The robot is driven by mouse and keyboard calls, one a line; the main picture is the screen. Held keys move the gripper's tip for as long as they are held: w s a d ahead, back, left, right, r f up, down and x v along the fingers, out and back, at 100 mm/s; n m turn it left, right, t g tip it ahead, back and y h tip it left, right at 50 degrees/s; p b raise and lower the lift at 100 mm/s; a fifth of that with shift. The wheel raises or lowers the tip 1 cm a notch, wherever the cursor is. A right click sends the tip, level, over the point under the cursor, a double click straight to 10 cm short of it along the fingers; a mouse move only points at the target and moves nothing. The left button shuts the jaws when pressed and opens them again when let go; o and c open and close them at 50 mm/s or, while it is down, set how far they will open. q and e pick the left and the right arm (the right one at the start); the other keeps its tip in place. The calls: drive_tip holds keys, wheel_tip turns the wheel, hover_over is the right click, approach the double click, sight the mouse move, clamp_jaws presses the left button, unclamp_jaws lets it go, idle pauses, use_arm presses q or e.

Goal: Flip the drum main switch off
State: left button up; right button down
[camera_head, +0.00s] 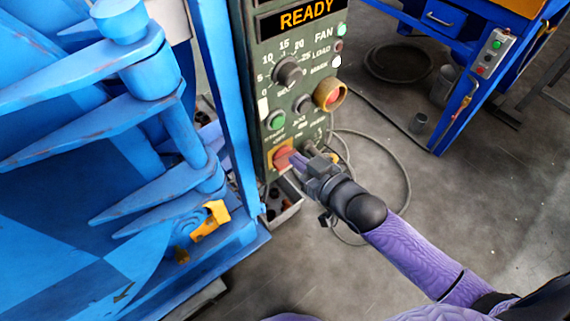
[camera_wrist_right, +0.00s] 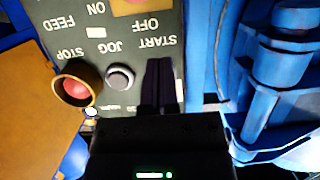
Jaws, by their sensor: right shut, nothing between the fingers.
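The green control panel (camera_head: 262,88) stands upright beside the blue machine, its display reading READY. The main switch (camera_head: 283,157) is a red handle on a yellow plate low on the panel. My right gripper (camera_head: 298,163) is shut and empty, its fingertips just right of the red handle; I cannot tell whether they touch it. In the right wrist view the panel (camera_wrist_right: 107,48) appears upside down. The shut purple fingers (camera_wrist_right: 160,82) overlap it near the START and OFF lettering. Part of the yellow plate (camera_wrist_right: 128,6) shows at the top edge. My left gripper is out of view.
A red stop button (camera_head: 331,94) in a yellow ring, a green button (camera_head: 276,120) and knobs sit above the switch. The blue machine (camera_head: 160,135) fills the left. A cable (camera_head: 405,165) loops on the floor at right. A blue workbench (camera_head: 455,110) stands behind open floor.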

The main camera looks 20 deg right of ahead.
sight(287, 160)
drive_tip(key=b+x, duration=0.1)
drive_tip(key=x, duration=0.1)
drive_tip(key=b+x, duration=0.1)
drive_tip(key=x, duration=0.1)
drive_tip(key=shift+f, duration=0.35)
drive_tip(key=f+b, duration=0.2)
drive_tip(key=shift+w+a+f, duration=0.15)
drive_tip(key=shift+w+f, duration=0.15)
drive_tip(key=shift+f+b, duration=0.3)
drive_tip(key=shift+f, duration=0.2)
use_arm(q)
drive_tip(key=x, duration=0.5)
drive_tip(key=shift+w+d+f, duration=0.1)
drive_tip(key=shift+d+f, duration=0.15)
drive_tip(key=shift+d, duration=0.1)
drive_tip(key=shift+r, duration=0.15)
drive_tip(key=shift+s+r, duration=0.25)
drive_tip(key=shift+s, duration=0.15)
use_arm(e)
drive_tip(key=shift+n, duration=0.3)
use_arm(q)
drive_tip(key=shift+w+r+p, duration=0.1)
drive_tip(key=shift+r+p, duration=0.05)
drive_tip(key=shift+p, duration=0.2)
use_arm(e)
drive_tip(key=shift+s+a+h, duration=0.1)
drive_tip(key=shift+h, duration=0.2)
